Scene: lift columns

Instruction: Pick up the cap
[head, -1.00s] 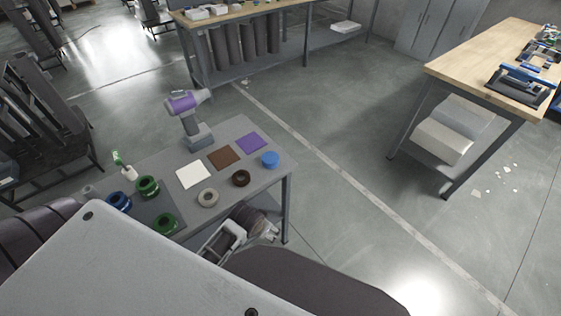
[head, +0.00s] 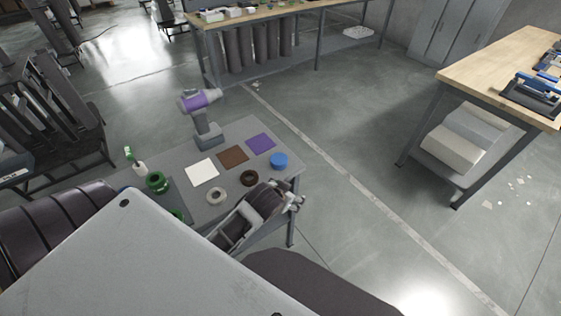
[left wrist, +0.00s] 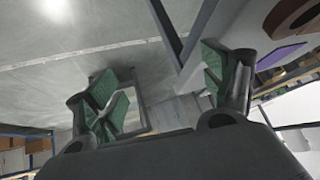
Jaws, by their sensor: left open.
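A round blue cap-like piece (head: 279,160) sits on the grey table (head: 225,140) near its right end, beside a purple square (head: 261,143). My left gripper (head: 294,198) is below it in the head view, by the table's front right edge and apart from the cap. In the left wrist view, the left gripper (left wrist: 168,92) has its green-padded fingers spread, with nothing between them. A brown ring (left wrist: 292,14) and the purple square (left wrist: 282,55) show at the right there; I cannot make out the cap in that view. My right gripper is not in view.
A brown ring (head: 249,177), a pale ring (head: 216,196), white (head: 201,172) and brown squares (head: 232,156) lie near the cap. A purple and grey drill-like tool (head: 203,112) stands at the back. Green rolls (head: 157,182) are at the left. A workbench (head: 500,75) stands right, across open floor.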

